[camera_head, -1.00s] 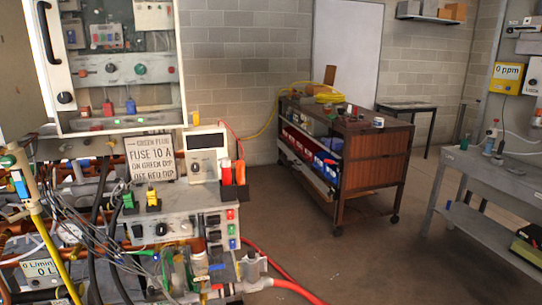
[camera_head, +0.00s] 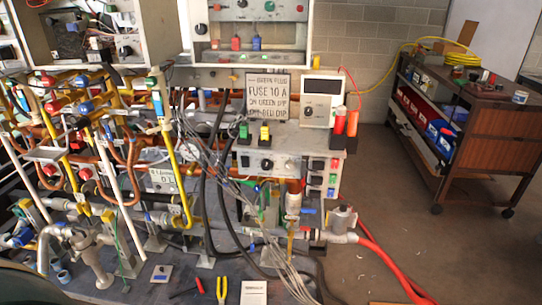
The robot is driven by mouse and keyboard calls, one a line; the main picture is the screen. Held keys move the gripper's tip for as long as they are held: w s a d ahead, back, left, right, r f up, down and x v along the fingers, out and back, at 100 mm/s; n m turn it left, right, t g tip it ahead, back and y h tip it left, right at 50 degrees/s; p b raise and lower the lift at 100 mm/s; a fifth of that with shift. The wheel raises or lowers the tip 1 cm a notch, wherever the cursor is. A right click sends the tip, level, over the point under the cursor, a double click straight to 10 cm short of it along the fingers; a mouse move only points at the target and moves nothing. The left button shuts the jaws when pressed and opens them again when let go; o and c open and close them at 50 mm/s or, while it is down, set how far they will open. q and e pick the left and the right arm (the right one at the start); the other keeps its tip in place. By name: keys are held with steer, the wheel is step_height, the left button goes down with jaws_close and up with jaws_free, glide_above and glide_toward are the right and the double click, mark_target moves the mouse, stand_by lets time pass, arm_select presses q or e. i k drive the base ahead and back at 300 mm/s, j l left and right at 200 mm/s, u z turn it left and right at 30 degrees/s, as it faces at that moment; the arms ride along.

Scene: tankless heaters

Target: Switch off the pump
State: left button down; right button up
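No pump can be told for certain. A grey metal fitting (camera_head: 342,218) with a red hose (camera_head: 385,262) on it sits at the right end of the pipe bench. Above it a grey control box (camera_head: 285,148) carries black knobs, a green plug (camera_head: 243,131) and a yellow plug (camera_head: 265,134). Coloured switches or sockets (camera_head: 333,178) line its right end; their settings are too small to read. A sign (camera_head: 267,98) about a fuse and green and red dip stands behind the box. Neither of my grippers is in view.
A brown trolley (camera_head: 495,140) stands at the right. The floor (camera_head: 410,220) between is mostly clear, apart from the red hose.

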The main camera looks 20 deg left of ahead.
mark_target(245, 159)
steer(key=i+j, duration=0.25)
steer(key=i, duration=0.15)
steer(key=i+j, duration=0.2)
steer(key=i, duration=0.2)
steer(key=i+j+u, duration=0.1)
steer(key=i+j, duration=0.15)
steer(key=i, duration=0.1)
